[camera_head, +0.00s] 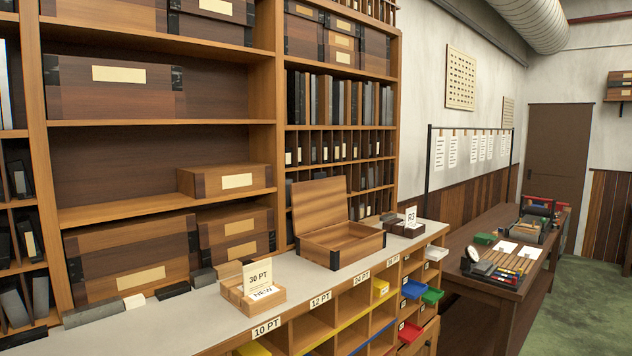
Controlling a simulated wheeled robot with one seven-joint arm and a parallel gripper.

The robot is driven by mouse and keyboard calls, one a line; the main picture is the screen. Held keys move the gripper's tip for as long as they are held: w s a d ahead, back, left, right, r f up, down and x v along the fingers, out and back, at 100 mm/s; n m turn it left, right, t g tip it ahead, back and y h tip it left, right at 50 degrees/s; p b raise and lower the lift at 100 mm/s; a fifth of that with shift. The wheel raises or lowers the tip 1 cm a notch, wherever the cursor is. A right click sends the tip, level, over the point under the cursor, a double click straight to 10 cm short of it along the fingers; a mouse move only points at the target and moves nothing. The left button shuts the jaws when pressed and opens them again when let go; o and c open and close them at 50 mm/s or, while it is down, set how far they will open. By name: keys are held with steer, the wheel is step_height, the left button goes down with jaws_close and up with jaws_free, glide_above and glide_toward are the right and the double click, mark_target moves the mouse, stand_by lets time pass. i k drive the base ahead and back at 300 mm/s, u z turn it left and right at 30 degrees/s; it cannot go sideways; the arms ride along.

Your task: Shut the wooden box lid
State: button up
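The wooden box (352,249) stands on the pale counter, a little right of the picture's middle. Its lid (320,205) is open and stands up at the back, tilted slightly backward. The inside of the box shows and looks empty. A dark fitting is on the box's front corner. My gripper is not in view.
Left of the box on the counter (190,315) is a small wooden card holder (251,294) with a "30 PT" card. Right of it is a dark tray (404,228) with an "R3" card. Shelves with closed boxes rise behind. Green floor (581,312) shows at the right.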

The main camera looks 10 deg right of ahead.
mark_target(321, 203)
steer(key=k, duration=0.75)
steer(key=z, duration=0.4)
steer(key=i, duration=1.65)
steer(key=z, duration=1.35)
steer(key=i, duration=0.9)
steer(key=u, duration=0.8)
